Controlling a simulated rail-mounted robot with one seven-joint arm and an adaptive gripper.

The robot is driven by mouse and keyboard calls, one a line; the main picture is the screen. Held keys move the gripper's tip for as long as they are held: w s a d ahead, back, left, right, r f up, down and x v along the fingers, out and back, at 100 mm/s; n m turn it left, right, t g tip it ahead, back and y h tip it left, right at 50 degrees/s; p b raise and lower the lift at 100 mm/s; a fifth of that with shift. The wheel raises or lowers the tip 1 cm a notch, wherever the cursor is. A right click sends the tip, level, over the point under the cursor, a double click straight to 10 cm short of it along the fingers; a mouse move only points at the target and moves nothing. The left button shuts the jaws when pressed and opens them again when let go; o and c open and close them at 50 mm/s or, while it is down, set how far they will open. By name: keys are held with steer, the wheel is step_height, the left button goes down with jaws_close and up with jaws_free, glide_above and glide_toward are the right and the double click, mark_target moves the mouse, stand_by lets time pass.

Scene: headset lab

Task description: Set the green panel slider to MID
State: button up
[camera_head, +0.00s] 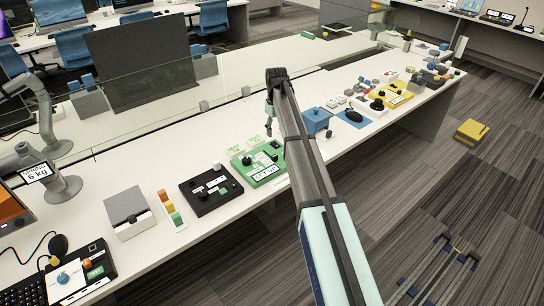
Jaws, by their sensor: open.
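The green panel (240,173) lies near the front edge of the long white table, left of my arm. It carries a black knob (247,160), a white label (265,171) and other small dark parts at its right side. The slider and its setting are too small to make out, and my arm covers the panel's right edge. My gripper (269,130) hangs down from the far end of my arm, behind the panel in the picture and apart from it. It is open and seems empty; its fingers are small and hard to see.
A black panel (202,205) and a grey box (127,226) stand left of the green panel. A blue box (315,117) and yellow panel (402,100) are to the right. A clear screen (150,118) runs along the table's back. A yellow box (471,132) lies on the floor.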

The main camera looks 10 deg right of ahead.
mark_target(275, 156)
steer(key=f+p, duration=0.1)
steer(key=f, duration=0.4)
steer(key=w+f+p, duration=0.1)
steer(key=f+p, duration=0.1)
steer(key=f, duration=0.3)
steer(key=f+p, duration=0.1)
steer(key=f, duration=0.4)
steer(key=shift+w+f+p, duration=0.1)
steer(key=shift+w+p, duration=0.05)
steer(key=shift+p, duration=0.2)
steer(key=shift+c, duration=0.3)
jaws_close()
